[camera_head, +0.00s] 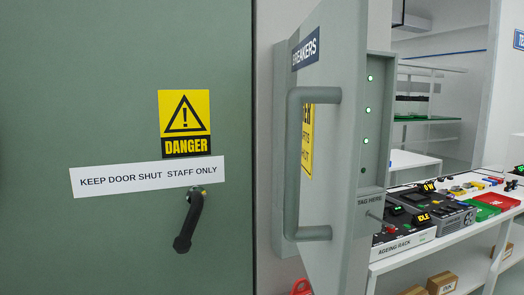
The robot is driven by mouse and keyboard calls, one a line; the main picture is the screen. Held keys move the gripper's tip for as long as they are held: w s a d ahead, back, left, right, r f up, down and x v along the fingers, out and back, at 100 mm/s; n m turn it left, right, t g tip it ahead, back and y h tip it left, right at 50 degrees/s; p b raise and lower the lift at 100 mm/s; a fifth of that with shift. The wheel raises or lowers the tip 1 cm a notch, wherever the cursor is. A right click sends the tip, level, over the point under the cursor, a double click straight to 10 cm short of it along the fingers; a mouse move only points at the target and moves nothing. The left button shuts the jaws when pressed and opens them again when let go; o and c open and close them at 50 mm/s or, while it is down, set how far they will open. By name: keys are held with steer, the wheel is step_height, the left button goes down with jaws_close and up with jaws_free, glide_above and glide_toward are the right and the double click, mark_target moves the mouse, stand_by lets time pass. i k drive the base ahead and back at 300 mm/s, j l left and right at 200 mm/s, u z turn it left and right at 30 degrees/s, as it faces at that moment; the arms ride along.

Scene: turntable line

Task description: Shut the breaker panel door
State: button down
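The breaker panel door (345,140) is grey-green and stands open, swung out towards me and seen at a steep angle. It bears a blue BREAKERS label (306,50) and a partly hidden yellow sign (307,140). A long grey D-shaped handle (292,165) runs upright on its face. Behind its right edge a strip of the panel box (378,190) shows, with several lit green lights and a TAG HERE label. The rest of the box's inside is hidden by the door. My gripper is not in view.
A large green door (80,90) with a DANGER sign and a black lever handle (190,220) fills the left. At the right, a white bench (450,240) carries an ageing rack and trays, with cardboard boxes (442,283) below. Something red (301,287) shows at the bottom.

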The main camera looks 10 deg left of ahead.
mark_target(328, 52)
steer(key=k+j, duration=0.1)
steer(key=j, duration=0.25)
steer(key=k+j+z, duration=0.15)
steer(key=j, duration=0.2)
steer(key=k+j, duration=0.15)
steer(key=j, duration=0.15)
steer(key=k+j+z, duration=0.1)
steer(key=j, duration=0.25)
